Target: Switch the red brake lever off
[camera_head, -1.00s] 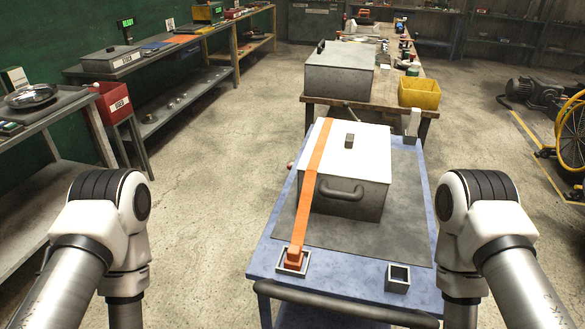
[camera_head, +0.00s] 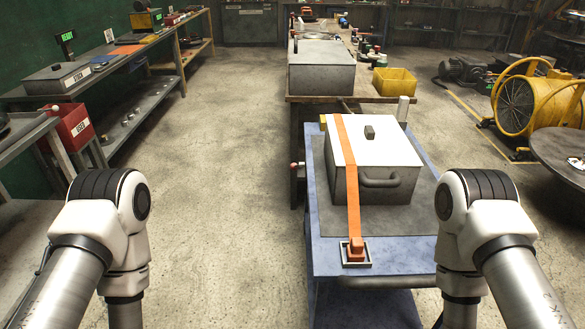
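The blue cart (camera_head: 328,228) stands right of centre. A small red knob (camera_head: 295,166), which looks like the end of the brake lever, sticks out at the cart's left side. It is too small for its exact position to be read. A metal box (camera_head: 395,150) with an orange strap (camera_head: 350,180) sits on the cart. The strap's end is in a small square holder at the cart's front. Both of my arms flank the view at lower left and lower right. Neither gripper shows, so their fingers cannot be seen.
Behind the cart is a workbench with a grey box (camera_head: 322,72) and a yellow bin (camera_head: 395,82). Shelved benches with a red bin (camera_head: 68,127) line the left. A yellow fan (camera_head: 535,108) and a round dark table (camera_head: 565,160) are at right. The floor left of the cart is clear.

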